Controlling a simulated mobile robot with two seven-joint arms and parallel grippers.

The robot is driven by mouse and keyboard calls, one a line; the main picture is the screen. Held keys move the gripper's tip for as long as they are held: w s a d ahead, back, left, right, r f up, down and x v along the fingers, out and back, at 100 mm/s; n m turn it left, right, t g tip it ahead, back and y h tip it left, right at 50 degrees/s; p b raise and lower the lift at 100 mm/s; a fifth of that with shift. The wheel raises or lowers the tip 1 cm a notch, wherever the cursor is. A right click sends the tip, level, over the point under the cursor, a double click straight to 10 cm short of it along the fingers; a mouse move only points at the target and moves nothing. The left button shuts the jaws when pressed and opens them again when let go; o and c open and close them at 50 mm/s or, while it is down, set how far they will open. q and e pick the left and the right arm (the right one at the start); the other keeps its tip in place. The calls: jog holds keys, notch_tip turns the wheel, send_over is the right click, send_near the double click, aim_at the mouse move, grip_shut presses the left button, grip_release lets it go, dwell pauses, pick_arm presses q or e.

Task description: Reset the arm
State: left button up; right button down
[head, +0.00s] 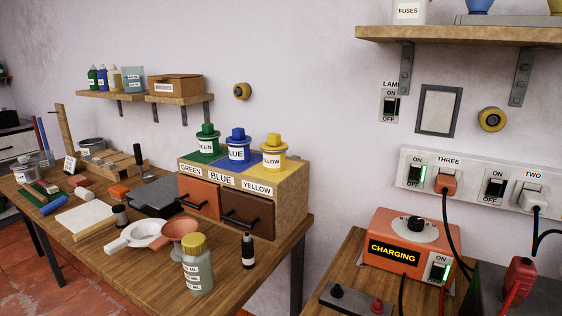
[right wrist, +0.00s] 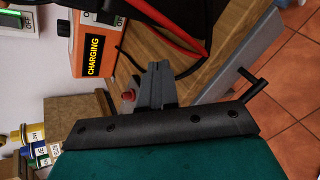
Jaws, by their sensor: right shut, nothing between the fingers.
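My right gripper (right wrist: 156,72) shows in the right wrist view, with its grey fingers shut and empty. It appears in front of the wooden bench with the orange charger, and I see no object between its fingers. No arm or gripper of mine shows in the head view. A green tin (head: 207,143), a blue tin (head: 237,149) and a yellow tin (head: 271,155) stand in a row on matching coloured patches on top of a wooden drawer box (head: 293,193). Tins also show small at the lower left of the right wrist view.
The left bench holds a white strainer (head: 137,236), an orange funnel (head: 180,234), a jar (head: 199,269) and a dark dropper bottle (head: 248,251). The charger (head: 405,242) reads CHARGING on the right bench, with cables beside it. A shelf (head: 450,35) overhangs at upper right.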

jog(key=s+a+f+m+g+y, duration=0.25)
jog(key=s+a+m, duration=0.25)
jog(key=s+m, duration=0.35)
jog(key=s+a+f+m+g+y, duration=0.1)
jog(key=s+a+m+g+y, duration=0.3)
jog(key=s+m, duration=0.45)
jog(key=w+a+f+n+t+y, duration=0.1)
jog(key=w+a+f+t, duration=0.2)
jog(key=w+f+t, duration=0.4)
jog(key=shift+f+t, duration=0.35)
jog(key=shift+f, duration=0.6)
